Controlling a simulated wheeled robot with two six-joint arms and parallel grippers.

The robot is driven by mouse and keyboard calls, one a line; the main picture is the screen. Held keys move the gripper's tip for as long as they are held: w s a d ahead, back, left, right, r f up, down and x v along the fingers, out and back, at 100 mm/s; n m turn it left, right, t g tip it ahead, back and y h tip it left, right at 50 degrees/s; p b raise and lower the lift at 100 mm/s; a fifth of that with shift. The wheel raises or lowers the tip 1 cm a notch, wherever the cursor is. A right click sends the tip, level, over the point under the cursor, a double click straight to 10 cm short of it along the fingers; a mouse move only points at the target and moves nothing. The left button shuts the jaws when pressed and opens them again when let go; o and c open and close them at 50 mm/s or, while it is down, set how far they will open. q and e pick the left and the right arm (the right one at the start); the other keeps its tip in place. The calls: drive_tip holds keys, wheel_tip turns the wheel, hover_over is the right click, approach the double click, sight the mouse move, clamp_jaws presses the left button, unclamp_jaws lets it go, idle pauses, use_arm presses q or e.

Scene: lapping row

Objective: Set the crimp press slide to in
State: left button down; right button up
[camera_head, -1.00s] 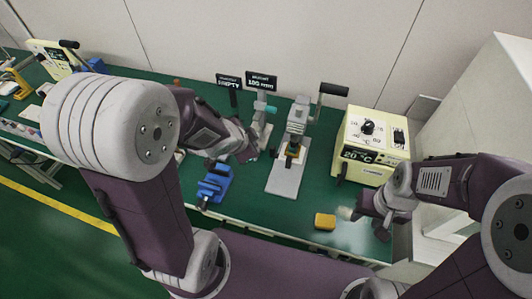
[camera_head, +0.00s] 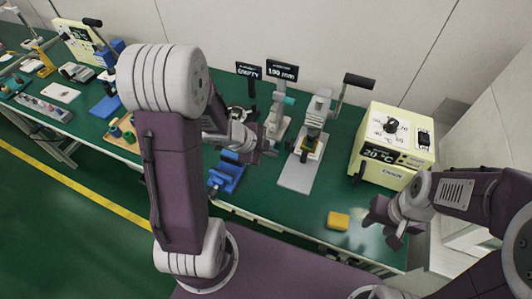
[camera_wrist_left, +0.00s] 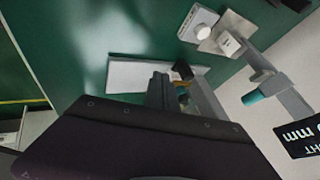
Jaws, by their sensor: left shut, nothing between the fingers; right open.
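A grey press with a black lever (camera_head: 318,108), which I take for the crimp press, stands on the bench right of centre. Its light base plate (camera_head: 297,173) lies in front, and a small yellow part shows under its head. I cannot read the slide's position. My left gripper (camera_head: 271,146) is shut and empty, left of the press and apart from it. In the left wrist view the base plate (camera_wrist_left: 135,75) shows beyond my dark gripper body, which hides part of the press. My right gripper (camera_head: 384,222) is open and empty near the bench's front right.
A height gauge (camera_head: 280,112) stands left of the press, behind my left gripper. A blue vise (camera_head: 227,174) is at front left. A cream temperature box (camera_head: 393,145) stands right. A yellow block (camera_head: 338,220) lies near the front edge, beside my right gripper.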

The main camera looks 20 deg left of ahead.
sight(289, 150)
use_arm(q)
drive_tip(key=b+x, duration=0.1)
drive_tip(key=x, duration=0.3)
drive_tip(key=shift+s+f+b, duration=0.1)
drive_tip(key=shift+f+b, duration=0.15)
drive_tip(key=shift+b, duration=0.15)
use_arm(e)
wheel_tip(289, 150, down, 3)
drive_tip(key=shift+r, duration=0.1)
use_arm(q)
drive_tip(key=w, duration=0.1)
drive_tip(key=w+r+p, duration=0.1)
drive_tip(key=shift+w, duration=0.4)
use_arm(e)
drive_tip(key=shift+r, duration=0.75)
use_arm(q)
drive_tip(key=shift+w+f+p, duration=0.1)
drive_tip(key=shift+w+p, duration=0.2)
drive_tip(key=shift+w, duration=0.35)
use_arm(e)
drive_tip(key=shift+r, duration=0.1)
